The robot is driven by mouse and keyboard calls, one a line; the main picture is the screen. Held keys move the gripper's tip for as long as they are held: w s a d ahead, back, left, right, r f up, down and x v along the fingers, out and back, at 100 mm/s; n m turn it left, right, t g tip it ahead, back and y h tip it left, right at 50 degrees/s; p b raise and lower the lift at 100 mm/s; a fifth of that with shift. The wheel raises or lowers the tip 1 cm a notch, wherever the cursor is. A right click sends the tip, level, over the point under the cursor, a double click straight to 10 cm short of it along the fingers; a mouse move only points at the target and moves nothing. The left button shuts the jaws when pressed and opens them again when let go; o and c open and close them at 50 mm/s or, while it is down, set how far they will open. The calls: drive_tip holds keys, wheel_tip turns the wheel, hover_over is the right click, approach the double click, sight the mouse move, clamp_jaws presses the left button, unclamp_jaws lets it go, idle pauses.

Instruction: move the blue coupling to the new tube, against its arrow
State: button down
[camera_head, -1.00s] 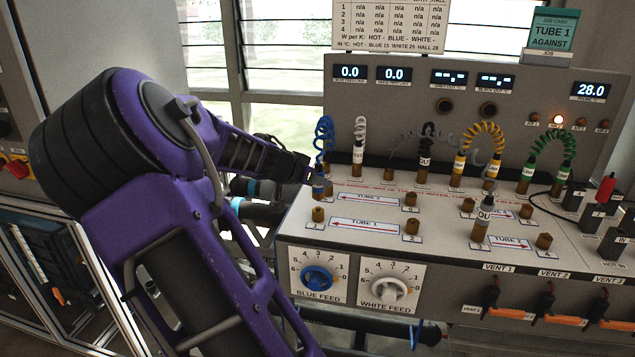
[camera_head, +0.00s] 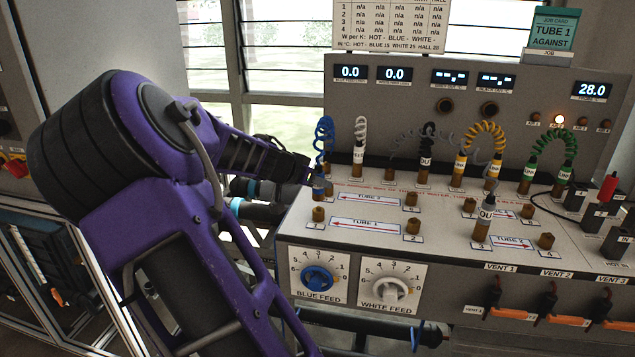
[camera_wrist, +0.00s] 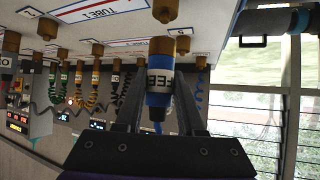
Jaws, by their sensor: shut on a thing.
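The blue coupling (camera_head: 319,184) is at the left end of the bench top, with its blue coiled hose rising above. In the wrist view the coupling (camera_wrist: 158,88) shows a white band lettered "FEE". My gripper (camera_wrist: 157,100) is shut on it, one jaw on each side. A brass piece (camera_wrist: 163,46) meets its end; I cannot tell whether it is seated on a port. The tube 1 label (camera_head: 365,225) has a red arrow pointing left. Its left brass port (camera_head: 318,214) and right brass port (camera_head: 412,227) are bare. The job card (camera_head: 552,32) reads "TUBE 1 AGAINST".
A grey coupling (camera_head: 484,217) marked "OU" stands on a port right of tube 1. White (camera_head: 359,152), black, yellow and green couplings stand along the back. The blue feed knob (camera_head: 317,279) and white feed knob (camera_head: 390,290) are on the front panel.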

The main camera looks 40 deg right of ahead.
drive_tip(key=shift+f, duration=0.1)
drive_tip(key=shift+f, duration=1.35)
drive_tip(key=shift+c, duration=2.2)
unclamp_jaws()
drive_tip(key=s+a+r+p, duration=0.1)
drive_tip(key=a+r+p, duration=0.2)
drive_tip(key=r, duration=0.3)
drive_tip(key=shift+r, duration=0.15)
